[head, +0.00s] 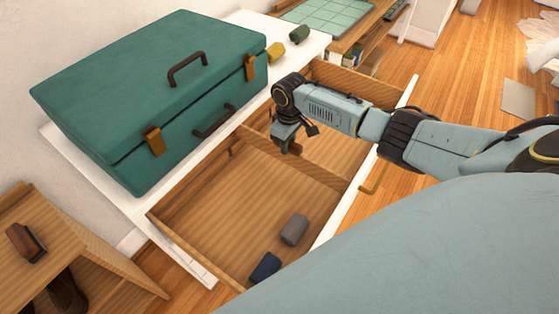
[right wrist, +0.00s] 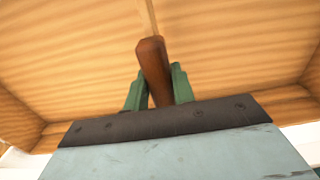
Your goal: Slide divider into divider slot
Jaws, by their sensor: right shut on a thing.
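The divider (head: 322,177) is a thin light-wood board standing across the open drawer (head: 188,252). My right gripper (head: 290,145) is over the middle of the divider. It is shut on a dark brown grip at the divider's top, and this grip (right wrist: 153,68) shows between the green fingers in the right wrist view. The divider's thin edge (right wrist: 149,14) runs away beyond the grip. I cannot clearly make out the divider slot or tell whether the divider's ends sit in it. My left gripper is out of view.
A grey block (head: 294,229) and a dark blue block (head: 265,267) lie in the drawer's near part. A teal toolbox (head: 150,95) stands on the white top beside yellow (head: 276,52) and green (head: 299,35) pieces. A wooden stand (head: 95,250) is at lower left.

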